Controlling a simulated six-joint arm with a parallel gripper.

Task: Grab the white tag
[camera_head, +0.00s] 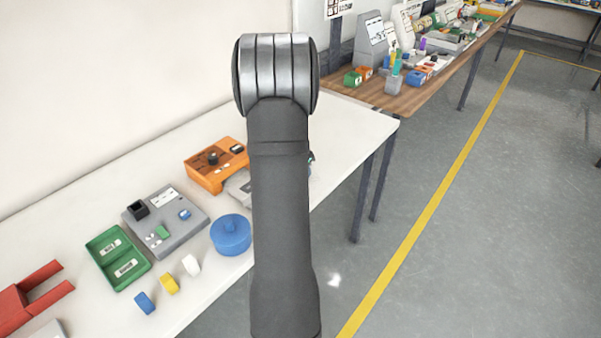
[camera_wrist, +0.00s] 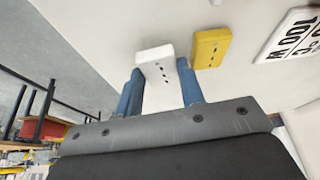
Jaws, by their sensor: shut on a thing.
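The white tag (camera_wrist: 154,58) is a small pale block with dark holes in its face. In the wrist view it sits between the two blue fingers of my gripper (camera_wrist: 160,67), which is shut on it. A yellow tag (camera_wrist: 211,48) lies just to the right of the fingers. In the head view a white tag (camera_head: 191,265) shows on the white table near its front edge, right of the yellow tag (camera_head: 169,284) and a blue tag (camera_head: 144,302). My gripper does not show in the head view, where my arm fills the middle.
A blue round container (camera_head: 231,236), a green tray (camera_head: 117,258), a grey panel (camera_head: 172,225) and an orange box (camera_head: 214,166) stand on the table (camera_head: 345,140). A red part (camera_head: 35,292) is at the left. A label plate (camera_wrist: 292,36) lies beyond the yellow tag.

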